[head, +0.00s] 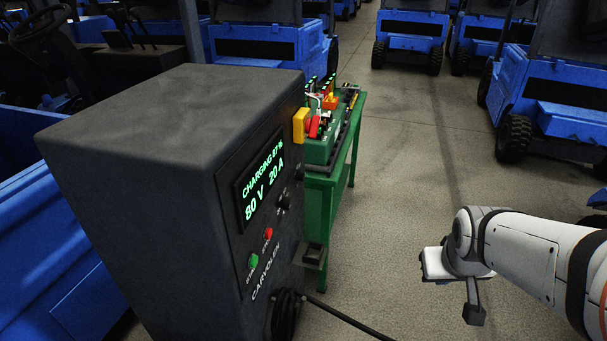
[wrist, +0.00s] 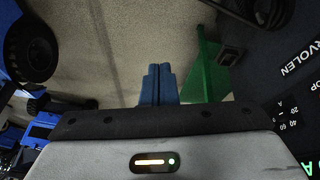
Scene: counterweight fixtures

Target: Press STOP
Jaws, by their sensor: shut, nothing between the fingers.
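The dark grey charger cabinet (head: 130,130) stands left of centre in the head view. Its lit display (head: 262,180) reads CHARGING, 80 V, 20 A. Below it on the front panel are a red button (head: 267,233), the one with the STOP label, and a green button (head: 253,261). My gripper (head: 474,315) is well to the right of the panel, over open floor, touching nothing. In the wrist view its fingers (wrist: 158,84) are together and empty. That view shows part of the panel (wrist: 290,95) at right, with end letters of STOP; the red button is not clearly visible there.
A dark knob (head: 283,203) sits above the red button. A cable (head: 345,318) runs from the cabinet's lower front across the floor. A green bench (head: 322,190) with tools stands behind the cabinet. Blue vehicles (head: 410,35) line the back. Floor between cabinet and arm is mostly clear.

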